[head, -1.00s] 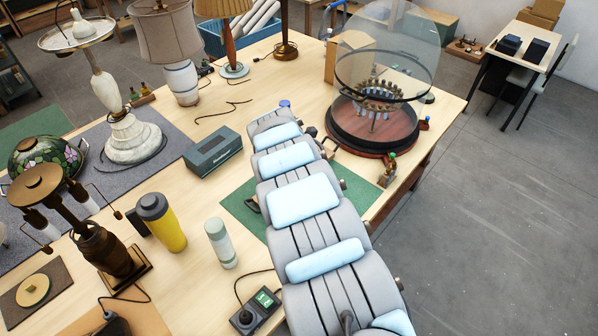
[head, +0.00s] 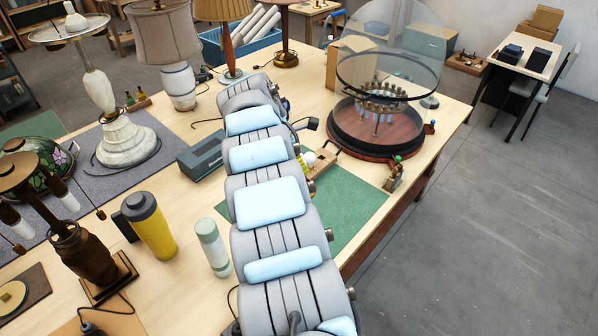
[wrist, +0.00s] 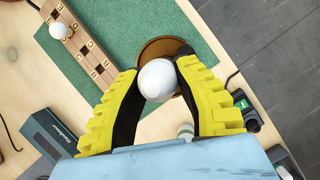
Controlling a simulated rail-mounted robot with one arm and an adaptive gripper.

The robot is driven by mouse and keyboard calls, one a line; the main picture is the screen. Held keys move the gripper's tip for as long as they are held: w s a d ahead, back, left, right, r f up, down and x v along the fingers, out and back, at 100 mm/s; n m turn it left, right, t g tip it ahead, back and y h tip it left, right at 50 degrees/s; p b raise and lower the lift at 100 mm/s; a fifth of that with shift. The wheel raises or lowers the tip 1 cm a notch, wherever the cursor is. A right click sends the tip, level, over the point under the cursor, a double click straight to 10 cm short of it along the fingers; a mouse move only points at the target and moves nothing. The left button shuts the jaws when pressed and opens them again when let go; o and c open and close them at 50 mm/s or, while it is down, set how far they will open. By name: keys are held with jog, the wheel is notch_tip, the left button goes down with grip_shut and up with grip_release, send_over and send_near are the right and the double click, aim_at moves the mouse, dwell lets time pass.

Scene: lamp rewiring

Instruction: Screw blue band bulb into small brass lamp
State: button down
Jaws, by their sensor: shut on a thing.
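In the wrist view my gripper (wrist: 158,85) has its two yellow-and-black fingers shut on a white round bulb (wrist: 157,80). No blue band shows on the bulb from this side. A round brass-coloured piece (wrist: 160,49), seemingly the small brass lamp, lies behind and below the bulb, over the edge of the green mat (wrist: 130,35). The bulb overlaps it in the picture, so I cannot tell whether they touch.
A wooden bulb rack (wrist: 82,45) with holes holds another white bulb (wrist: 59,31). A dark speaker-like box (wrist: 48,135) lies at lower left. In the head view, a glass dome on a round base (head: 374,137), a yellow tumbler (head: 152,226) and a pale bottle (head: 212,247) flank my arm.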

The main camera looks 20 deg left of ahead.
jog(key=shift+m, duration=0.5)
jog(key=shift+c, duration=1.6)
grip_release()
